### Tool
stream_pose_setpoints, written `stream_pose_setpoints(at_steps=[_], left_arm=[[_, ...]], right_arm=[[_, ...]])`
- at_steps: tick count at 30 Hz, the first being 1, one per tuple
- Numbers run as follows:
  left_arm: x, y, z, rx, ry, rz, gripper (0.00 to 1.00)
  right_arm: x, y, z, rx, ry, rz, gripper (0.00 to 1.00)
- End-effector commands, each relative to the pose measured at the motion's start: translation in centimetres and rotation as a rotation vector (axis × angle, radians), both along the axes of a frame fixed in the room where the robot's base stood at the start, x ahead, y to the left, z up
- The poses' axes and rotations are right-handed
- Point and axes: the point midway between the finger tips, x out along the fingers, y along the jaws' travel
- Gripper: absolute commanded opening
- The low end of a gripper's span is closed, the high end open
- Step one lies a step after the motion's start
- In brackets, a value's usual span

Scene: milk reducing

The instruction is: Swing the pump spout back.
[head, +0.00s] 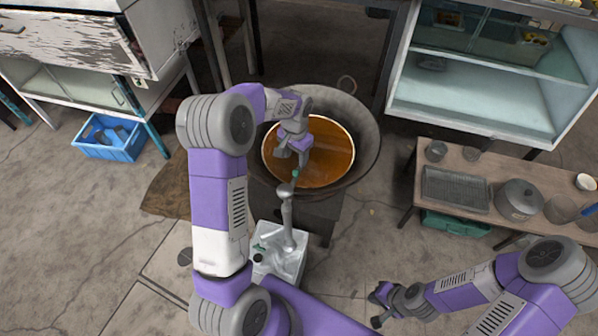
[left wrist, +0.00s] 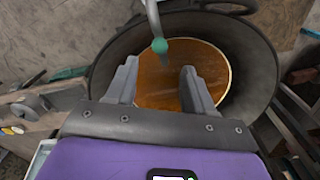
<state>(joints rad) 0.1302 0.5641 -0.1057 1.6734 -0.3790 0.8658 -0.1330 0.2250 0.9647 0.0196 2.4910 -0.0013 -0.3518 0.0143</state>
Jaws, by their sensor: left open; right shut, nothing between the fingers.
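The grey metal pump (head: 287,222) stands in front of the wok, and its spout reaches over the near part of the wok. The spout (left wrist: 152,18) ends in a green tip (left wrist: 159,45) in the left wrist view. The wok (head: 368,125) holds orange-brown liquid (head: 328,165). My left gripper (head: 291,150) is over the wok, close to the spout end. In the left wrist view my left gripper (left wrist: 160,82) is open, and the green tip shows just beyond the gap between the fingers, touching neither. My right gripper (head: 380,304) is shut and empty over the floor.
A blue crate (head: 110,150) sits at the left.

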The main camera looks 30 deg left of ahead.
Motion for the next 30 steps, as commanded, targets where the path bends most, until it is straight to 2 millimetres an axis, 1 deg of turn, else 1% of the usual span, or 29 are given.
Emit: stream_pose_setpoints(at_steps=[1, 5, 7, 15, 18, 23, 30], left_arm=[[0.0, 0.0, -0.8, 0.0, 0.0, 0.0, 0.53], [0.0, 0.0, -1.6, -0.001, 0.001, 0.0, 0.53], [0.0, 0.0, -2.4, -0.001, 0.001, 0.0, 0.53], [-0.1, 0.0, -6.7, -0.001, 0.002, 0.0, 0.53], [0.0, 0.0, -7.7, 0.0, 0.001, 0.001, 0.53], [0.0, 0.0, -8.5, 0.0, 0.0, 0.0, 0.53], [0.0, 0.0, -8.4, 0.0, -0.001, 0.0, 0.53]], right_arm=[[0.0, 0.0, -0.8, 0.0, 0.0, 0.0, 0.0], [0.0, 0.0, -1.2, 0.0, 0.0, 0.0, 0.0], [0.0, 0.0, -1.4, 0.0, -0.001, 0.0, 0.0], [0.0, 0.0, -2.7, 0.0, -0.001, 0.0, 0.0], [0.0, 0.0, -3.0, 0.0, -0.001, 0.0, 0.0], [0.0, 0.0, -3.1, 0.0, -0.001, 0.0, 0.0], [0.0, 0.0, -3.1, 0.0, -0.001, 0.0, 0.0]])
